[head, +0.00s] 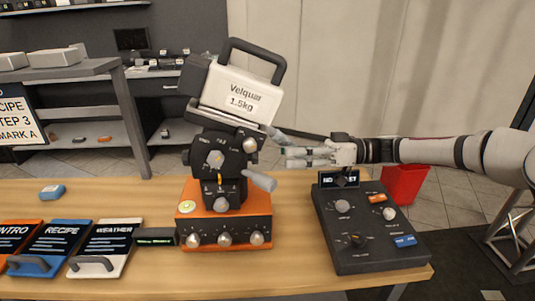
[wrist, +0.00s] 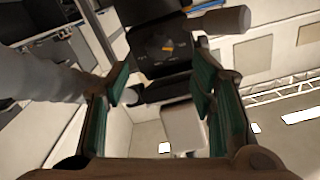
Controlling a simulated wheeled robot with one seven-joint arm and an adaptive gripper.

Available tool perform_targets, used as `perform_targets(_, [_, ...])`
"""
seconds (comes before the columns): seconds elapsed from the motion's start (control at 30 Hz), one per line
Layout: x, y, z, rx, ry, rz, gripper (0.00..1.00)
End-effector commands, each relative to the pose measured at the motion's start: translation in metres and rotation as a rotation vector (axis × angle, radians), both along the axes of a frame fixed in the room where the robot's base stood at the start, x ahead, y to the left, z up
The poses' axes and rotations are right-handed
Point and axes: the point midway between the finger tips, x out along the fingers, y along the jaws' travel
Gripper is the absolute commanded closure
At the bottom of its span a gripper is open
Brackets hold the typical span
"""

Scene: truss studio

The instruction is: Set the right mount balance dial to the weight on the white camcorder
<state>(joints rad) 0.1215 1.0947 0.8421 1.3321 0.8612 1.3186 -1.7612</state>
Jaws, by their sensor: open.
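The white camcorder (head: 232,95), labelled "Velquar 1.5kg", sits tilted on a black mount (head: 232,165) with an orange base (head: 238,240). The mount carries a grey front knob (head: 215,158), a smaller side knob (head: 250,145), an orange mark and a grey handle (head: 262,181). My gripper (head: 288,156) is open beside the mount's right side, and seems empty. In the wrist view, its green-padded fingers (wrist: 163,84) are spread near a dark part of the mount with an orange mark (wrist: 167,48). Dial numbers are too small to read; which knob is the balance dial is unclear.
A black control box (head: 365,255) with knobs and a partly hidden display stands at right on the wooden table (head: 110,190). Orange, blue and white binders (head: 103,245) lie at left. A red bin (head: 403,184) is on the floor behind the table.

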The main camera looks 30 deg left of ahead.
Motion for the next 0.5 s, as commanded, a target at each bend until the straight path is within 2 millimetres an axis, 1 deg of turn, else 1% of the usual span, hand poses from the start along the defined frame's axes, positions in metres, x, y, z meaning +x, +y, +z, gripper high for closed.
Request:
perform_targets(0.03, [-0.007, 0.009, 0.001, -0.001, 0.000, 0.003, 0.49])
perform_targets(0.2, [-0.021, 0.033, 0.000, -0.002, 0.000, 0.003, 0.49])
perform_targets(0.33, [-0.029, 0.045, 0.000, -0.001, -0.001, 0.003, 0.49])
perform_targets(0.5, [-0.032, 0.052, 0.000, -0.002, 0.000, -0.001, 0.49])
